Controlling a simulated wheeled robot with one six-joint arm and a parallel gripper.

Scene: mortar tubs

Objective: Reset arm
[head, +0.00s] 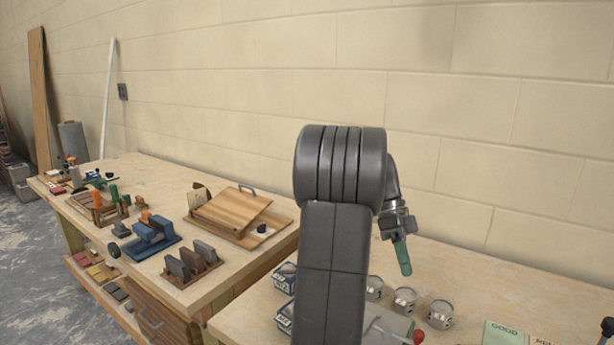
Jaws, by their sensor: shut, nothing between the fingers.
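My gripper (404,268) hangs to the right of my raised arm, above the right-hand bench (470,268). It points down, tilted slightly to the right. Its green fingers look shut and empty, and its tip is apart from the metal tins below. My dark grey arm stands in the middle of the view and hides part of the bench and whatever lies behind it.
Several metal tins (405,300) stand on the right bench, with blue-and-white containers (285,278) left of my arm. Green and pale cards (503,331) lie at front right. The left bench (150,172) holds a wooden board (232,212), a blue tool (150,238) and a wooden rack (192,268).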

